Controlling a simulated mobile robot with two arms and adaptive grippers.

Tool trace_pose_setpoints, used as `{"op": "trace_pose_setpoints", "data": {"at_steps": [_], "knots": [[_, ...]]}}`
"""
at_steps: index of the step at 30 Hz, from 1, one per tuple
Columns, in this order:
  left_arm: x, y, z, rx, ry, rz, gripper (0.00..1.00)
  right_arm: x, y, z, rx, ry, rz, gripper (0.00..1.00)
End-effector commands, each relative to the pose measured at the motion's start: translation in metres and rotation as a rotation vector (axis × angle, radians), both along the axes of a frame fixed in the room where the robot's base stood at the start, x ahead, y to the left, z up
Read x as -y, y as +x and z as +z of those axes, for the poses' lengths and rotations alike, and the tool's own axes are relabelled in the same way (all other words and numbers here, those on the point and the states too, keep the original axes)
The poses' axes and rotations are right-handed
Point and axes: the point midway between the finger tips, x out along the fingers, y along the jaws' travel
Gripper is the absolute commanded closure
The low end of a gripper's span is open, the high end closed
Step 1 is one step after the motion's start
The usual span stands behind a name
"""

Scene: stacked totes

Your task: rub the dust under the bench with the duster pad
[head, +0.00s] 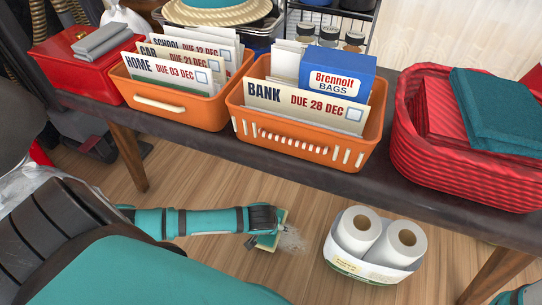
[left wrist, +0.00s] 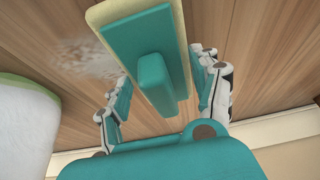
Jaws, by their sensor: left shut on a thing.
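The duster pad (head: 268,243) has a teal back, a teal handle and a cream edge. It is low under the bench (head: 190,135), at the end of my left arm. My left gripper (head: 262,220) is shut on the pad; the left wrist view shows the pad's handle (left wrist: 152,82) between the fingers. A pale grey dust patch (head: 292,241) lies on the wood floor just right of the pad. The dust also shows left of the pad in the left wrist view (left wrist: 85,56). Whether the pad touches the floor is unclear. My right gripper is out of view.
A white pack of two paper rolls (head: 350,262) stands on the floor right of the dust. Bench legs (head: 128,155) flank the space. On the bench are a red box (head: 75,70), orange baskets (head: 300,150) with envelopes and a red basket (head: 450,170) with cloths.

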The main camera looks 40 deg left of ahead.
Motion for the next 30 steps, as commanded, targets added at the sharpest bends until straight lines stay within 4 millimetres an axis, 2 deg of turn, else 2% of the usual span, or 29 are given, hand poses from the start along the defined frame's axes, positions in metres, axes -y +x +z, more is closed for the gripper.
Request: {"op": "trace_pose_setpoints", "data": {"at_steps": [30], "knots": [[0.0,0.0,-0.018,0.0,-0.001,0.001,0.76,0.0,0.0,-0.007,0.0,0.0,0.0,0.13]]}}
